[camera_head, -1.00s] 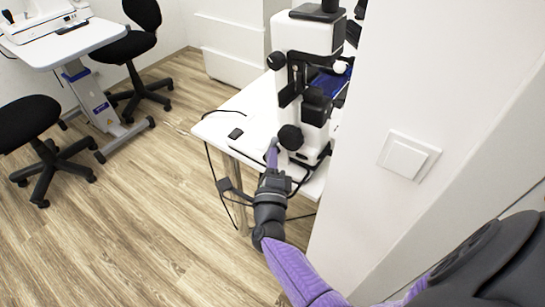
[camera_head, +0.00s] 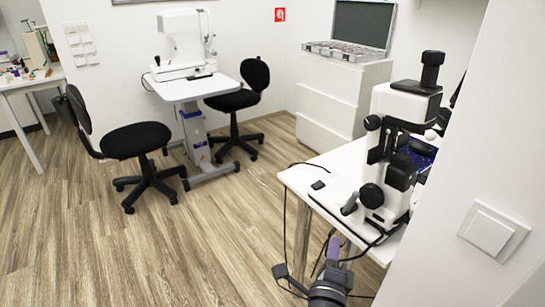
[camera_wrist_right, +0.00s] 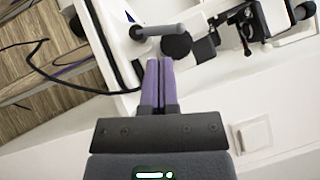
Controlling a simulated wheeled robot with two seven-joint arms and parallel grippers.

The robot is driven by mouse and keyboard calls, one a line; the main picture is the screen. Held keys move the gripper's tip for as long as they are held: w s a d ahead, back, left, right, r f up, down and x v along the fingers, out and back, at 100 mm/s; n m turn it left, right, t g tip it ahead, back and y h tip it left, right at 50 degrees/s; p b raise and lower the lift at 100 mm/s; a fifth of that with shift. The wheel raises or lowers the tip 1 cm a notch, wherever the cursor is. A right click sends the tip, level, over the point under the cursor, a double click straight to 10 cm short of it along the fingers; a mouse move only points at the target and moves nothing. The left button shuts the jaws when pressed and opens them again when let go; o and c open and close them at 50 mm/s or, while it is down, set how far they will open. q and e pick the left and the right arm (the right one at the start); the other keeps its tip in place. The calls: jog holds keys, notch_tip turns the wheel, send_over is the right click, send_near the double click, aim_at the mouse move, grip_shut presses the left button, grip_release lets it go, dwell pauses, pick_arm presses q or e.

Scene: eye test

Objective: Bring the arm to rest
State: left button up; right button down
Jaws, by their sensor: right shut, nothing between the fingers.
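My right gripper (camera_head: 333,244) is at the bottom of the head view, in front of the white table's edge. Its two purple fingers are shut with nothing between them; they also show side by side in the right wrist view (camera_wrist_right: 159,68). A white and black eye instrument (camera_head: 393,150) stands on the table (camera_head: 312,171). Its grey joystick (camera_head: 350,204) is beyond the fingertips and apart from them in the head view. In the right wrist view the joystick (camera_wrist_right: 160,30) lies just past the fingertips. My left gripper is not in view.
A white wall with a switch (camera_head: 492,231) is close on the right. Black cables (camera_head: 284,222) hang at the table's near side. Two black chairs (camera_head: 135,140) and a smaller instrument table (camera_head: 190,90) stand further back.

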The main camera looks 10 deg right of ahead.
jog(key=s+a+f+n+g+y, duration=0.3)
jog(key=s+a+n+y, duration=0.25)
jog(key=n, duration=0.45)
jog(key=s+a+f+n+g+y, duration=0.35)
jog(key=n+y, duration=0.35)
jog(key=n, duration=0.3)
jog(key=s+d+n+g+h, duration=0.3)
jog(key=s+n+g, duration=0.55)
jog(key=s, duration=0.85)
jog(key=s+d+f+g, duration=0.1)
jog(key=s+f, duration=0.1)
jog(key=f, duration=0.7)
jog(key=s+f+g, duration=0.1)
jog(key=s+f, duration=0.1)
jog(key=f, duration=0.6)
jog(key=s+d+f, duration=0.2)
jog(key=s+f, duration=0.3)
jog(key=s, duration=0.2)
jog(key=s+d+f+g, duration=0.1)
jog(key=s+d+f, duration=0.2)
jog(key=s+f, duration=0.2)
jog(key=s+h, duration=0.1)
jog(key=s, duration=0.2)
jog(key=shift+d+p, duration=0.25)
jog(key=shift+p, duration=0.05)
